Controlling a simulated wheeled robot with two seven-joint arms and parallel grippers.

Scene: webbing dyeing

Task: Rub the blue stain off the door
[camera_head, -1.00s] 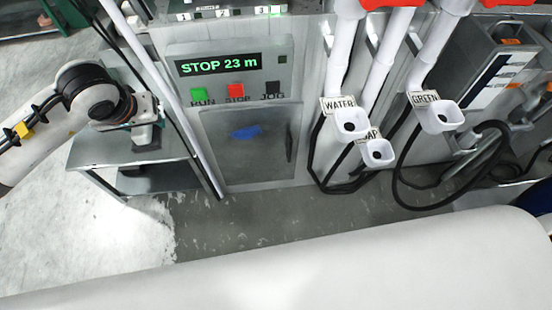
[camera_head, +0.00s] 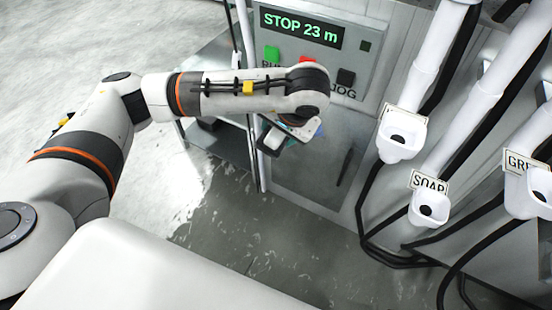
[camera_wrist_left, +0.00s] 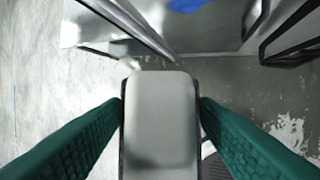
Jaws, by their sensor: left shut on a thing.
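The grey door (camera_head: 310,175) is in the cabinet front below the STOP 23 m display. My left gripper (camera_head: 272,142) is in front of the door's left part and hides most of the stain; only a faint bluish edge shows beside it. In the left wrist view the blue stain (camera_wrist_left: 190,5) shows at the top edge on the door (camera_wrist_left: 215,35). There the green fingers of my left gripper (camera_wrist_left: 160,105) are shut on a pale grey block (camera_wrist_left: 160,125). The block looks apart from the stain. My right gripper is not in view.
A dark handle (camera_head: 344,166) stands out on the door's right side. Green (camera_head: 271,53) and black (camera_head: 346,77) buttons are above the door. A metal table (camera_head: 215,140) is at the left. White funnels (camera_head: 402,135) and black hoses are at the right. The wet floor before the door is clear.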

